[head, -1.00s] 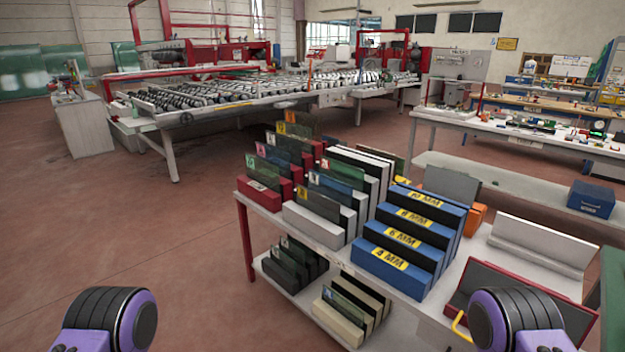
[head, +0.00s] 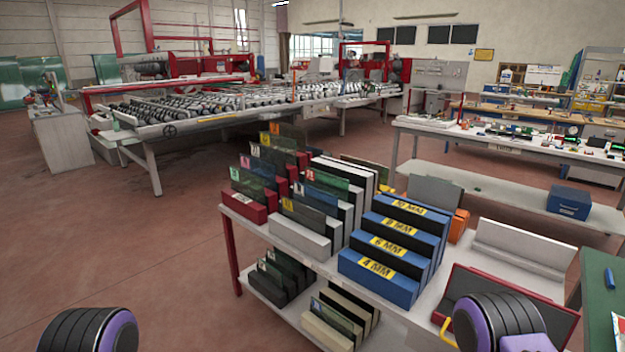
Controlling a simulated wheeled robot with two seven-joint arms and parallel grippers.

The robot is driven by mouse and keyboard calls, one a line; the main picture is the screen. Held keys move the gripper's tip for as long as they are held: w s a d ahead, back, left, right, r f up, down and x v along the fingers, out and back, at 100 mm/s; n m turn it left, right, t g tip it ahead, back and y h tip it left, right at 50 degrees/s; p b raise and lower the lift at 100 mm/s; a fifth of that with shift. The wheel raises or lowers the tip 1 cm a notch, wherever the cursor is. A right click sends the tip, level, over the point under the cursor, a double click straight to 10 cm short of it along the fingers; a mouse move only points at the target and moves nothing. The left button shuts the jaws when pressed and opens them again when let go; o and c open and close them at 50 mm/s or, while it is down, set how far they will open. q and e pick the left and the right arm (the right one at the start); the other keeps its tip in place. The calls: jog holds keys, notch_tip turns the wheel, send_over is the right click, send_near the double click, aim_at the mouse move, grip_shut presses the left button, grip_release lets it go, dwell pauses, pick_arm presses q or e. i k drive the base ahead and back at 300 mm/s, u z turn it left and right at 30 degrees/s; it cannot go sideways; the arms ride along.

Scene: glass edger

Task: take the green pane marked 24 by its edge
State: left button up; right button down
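Several upright panes stand in slotted racks on a cart. Green-tinted ones include a pane (head: 248,187) at the front of the red rack, with a green tag at its upper left corner, and a pane (head: 328,181) with a red tag in the white rack. Darker panes (head: 302,214) stand in the white rack's front slots. More panes (head: 340,308) stand on the lower shelf. The tag numbers are too small to read surely, so I cannot tell which pane is 24. Neither gripper is in view; only rounded purple and black parts of my arms show at the bottom.
Blue blocks marked in MM (head: 377,278) stand right of the panes. An open red case (head: 500,305) lies at the cart's right end. A green-topped table (head: 603,285) is at the right edge. Roller machinery (head: 190,118) stands behind. The floor (head: 120,235) left of the cart is clear.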

aim_at(338, 186)
jog(key=u, duration=0.5)
jog(key=i, duration=0.8)
jog(key=u, duration=0.35)
